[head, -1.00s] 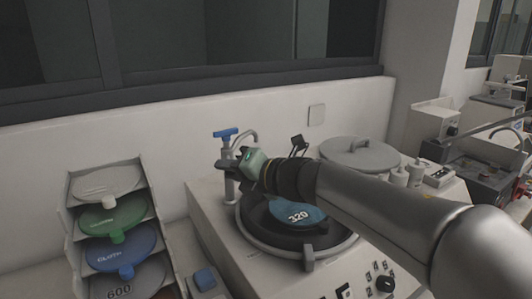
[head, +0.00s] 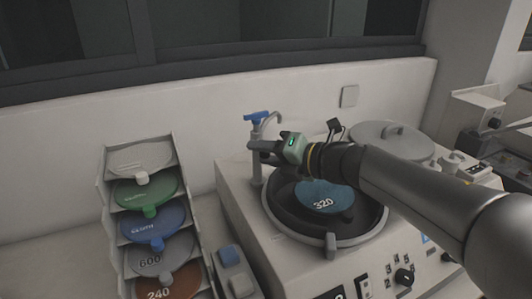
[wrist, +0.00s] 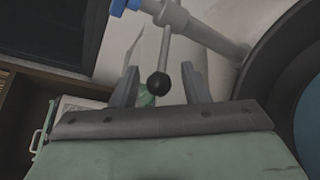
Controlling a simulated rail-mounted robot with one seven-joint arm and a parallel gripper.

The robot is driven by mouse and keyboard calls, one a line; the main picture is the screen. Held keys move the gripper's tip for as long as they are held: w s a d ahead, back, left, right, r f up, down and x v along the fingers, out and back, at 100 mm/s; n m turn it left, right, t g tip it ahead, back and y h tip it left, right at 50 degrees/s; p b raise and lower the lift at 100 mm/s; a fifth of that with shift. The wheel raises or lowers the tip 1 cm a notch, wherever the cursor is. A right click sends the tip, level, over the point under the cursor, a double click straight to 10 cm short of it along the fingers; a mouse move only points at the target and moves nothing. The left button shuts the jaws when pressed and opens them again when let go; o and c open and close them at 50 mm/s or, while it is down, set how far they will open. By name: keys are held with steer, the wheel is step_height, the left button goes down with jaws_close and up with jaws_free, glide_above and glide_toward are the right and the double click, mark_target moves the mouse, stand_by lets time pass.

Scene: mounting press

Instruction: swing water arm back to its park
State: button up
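My gripper (head: 262,151) is beside the upper post, below the spout. In the wrist view, a thin rod with a black ball knob (wrist: 158,84) hangs between the two fingers of my gripper (wrist: 160,88). The fingers are spread, with gaps on both sides of the knob. The grey tube (wrist: 205,28) and a blue part (wrist: 125,5) show above.
The bowl (head: 350,235) holds a dark plate with a blue 320 disc (head: 322,196), under my arm. A rack (head: 111,205) of coloured discs stands at left. A round grey lid (head: 385,138) lies at the back right. The wall is close behind.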

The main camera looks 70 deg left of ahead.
steer(key=b+v, duration=0.2)
steer(key=v, duration=1.5)
steer(key=shift+b, duration=0.35)
steer(key=shift+w+d+r, duration=0.1)
steer(key=shift+w, duration=0.05)
